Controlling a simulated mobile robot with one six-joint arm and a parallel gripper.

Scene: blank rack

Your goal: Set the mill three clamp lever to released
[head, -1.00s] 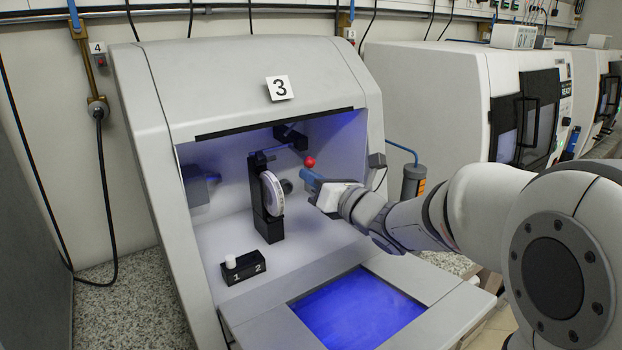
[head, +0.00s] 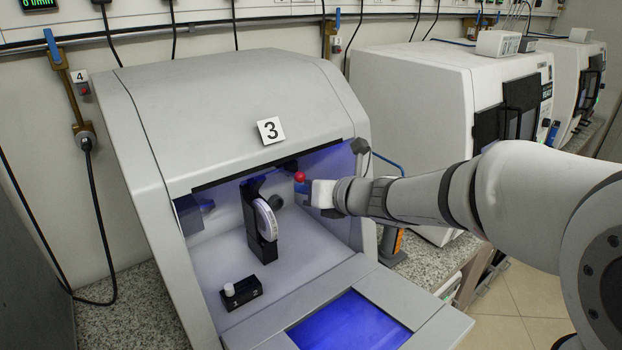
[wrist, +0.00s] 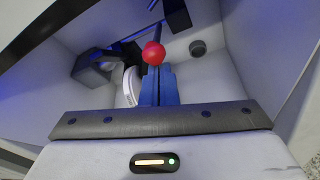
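The machine with the number 3 plate is mill three (head: 225,90). Its clamp lever ends in a red ball knob (head: 299,177), inside the right side of the lit chamber. In the wrist view the red knob (wrist: 153,53) sits right at the tips of my gripper (wrist: 158,72), on a dark rod running back toward a black bracket. The blue fingers are together, with the knob beyond the tips rather than between them. Whether they touch it I cannot tell. In the head view my gripper (head: 300,187) reaches in from the right, just below the knob.
A white disc (head: 265,219) stands on a black holder left of the knob. A small black block with a white peg, marked 1 and 2 (head: 240,291), lies on the chamber floor. The chamber's right wall is close to my wrist. Another machine (head: 430,85) stands to the right.

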